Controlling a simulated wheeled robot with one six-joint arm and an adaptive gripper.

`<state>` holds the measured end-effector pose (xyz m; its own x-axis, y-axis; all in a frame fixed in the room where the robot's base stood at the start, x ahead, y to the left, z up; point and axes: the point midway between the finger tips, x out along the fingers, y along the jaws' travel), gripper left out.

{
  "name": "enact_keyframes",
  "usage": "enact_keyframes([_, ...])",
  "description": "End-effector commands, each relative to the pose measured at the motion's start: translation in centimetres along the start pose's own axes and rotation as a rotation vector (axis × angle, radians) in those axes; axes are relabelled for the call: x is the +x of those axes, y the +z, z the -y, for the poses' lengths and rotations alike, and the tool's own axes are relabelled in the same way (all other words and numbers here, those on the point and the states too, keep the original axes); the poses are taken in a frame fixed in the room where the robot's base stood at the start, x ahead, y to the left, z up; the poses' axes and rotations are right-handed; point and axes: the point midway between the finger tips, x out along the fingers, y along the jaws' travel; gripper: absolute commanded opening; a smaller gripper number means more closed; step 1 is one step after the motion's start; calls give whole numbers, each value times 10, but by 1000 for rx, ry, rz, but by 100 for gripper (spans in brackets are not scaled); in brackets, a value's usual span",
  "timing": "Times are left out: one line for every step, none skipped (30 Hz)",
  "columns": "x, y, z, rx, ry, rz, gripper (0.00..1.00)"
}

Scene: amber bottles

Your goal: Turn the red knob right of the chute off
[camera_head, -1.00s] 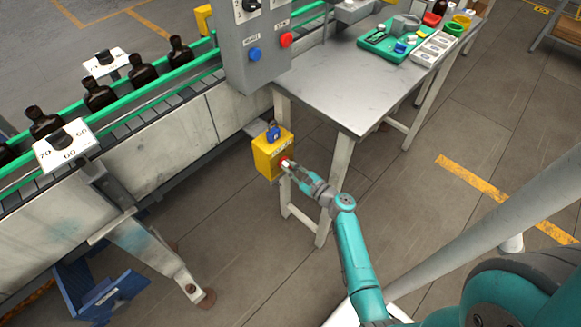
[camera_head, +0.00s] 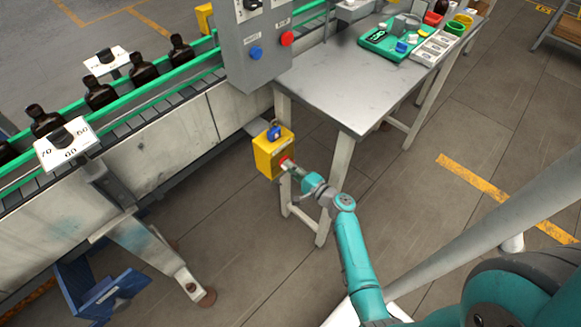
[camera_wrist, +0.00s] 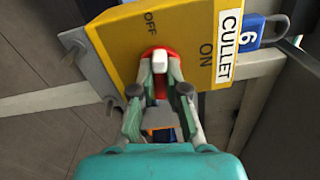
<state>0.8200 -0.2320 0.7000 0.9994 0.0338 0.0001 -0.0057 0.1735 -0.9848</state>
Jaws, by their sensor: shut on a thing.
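The red knob (camera_wrist: 146,54) sits on the face of a yellow box (camera_wrist: 112,32) marked OFF, ON and CULLET. In the wrist view its white grip bar (camera_wrist: 161,66) points up toward the OFF side, though its exact angle is hard to read. My gripper (camera_wrist: 160,92) is shut on the knob, a finger on each side of the bar. In the head view the yellow box (camera_head: 266,155) hangs beside the table leg, with my gripper (camera_head: 292,169) at its front. A blue angled metal piece (camera_head: 100,292), perhaps the chute, stands lower left.
A blue tag (camera_wrist: 249,30) numbered 6 is beside the box. The steel table (camera_head: 335,85) stands behind my arm, with a green tray (camera_head: 378,47) on it. A grey control panel (camera_head: 262,75) and a conveyor (camera_head: 165,140) with dark bottles are to the left.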

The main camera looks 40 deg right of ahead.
Motion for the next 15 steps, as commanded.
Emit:
enact_keyframes([0, 1, 0, -29, 0, 2, 0])
enact_keyframes([0, 1, 0, -47, 0, 2, 0])
enact_keyframes([0, 1, -1, -69, 0, 2, 0])
enact_keyframes([0, 1, -1, -84, 0, 2, 0])
enact_keyframes([0, 1, -1, -98, 0, 2, 0])
enact_keyframes([0, 1, -1, -114, 0, 2, 0])
enact_keyframes([0, 1, -1, -127, 0, 2, 0])
enact_keyframes([0, 1, -1, -136, 0, 2, 0])
enact_keyframes([0, 1, -1, -148, 0, 2, 0])
enact_keyframes([0, 1, -1, -157, 0, 2, 0])
enact_keyframes([0, 1, -1, -163, 0, 2, 0])
enact_keyframes([0, 1, -1, -171, 1, 2, 0])
enact_keyframes([0, 1, -1, -176, 1, 2, 0])
enact_keyframes([0, 1, -1, -180, 1, 3, 0])
enact_keyframes([0, 1, -2, -185, 1, 3, 0])
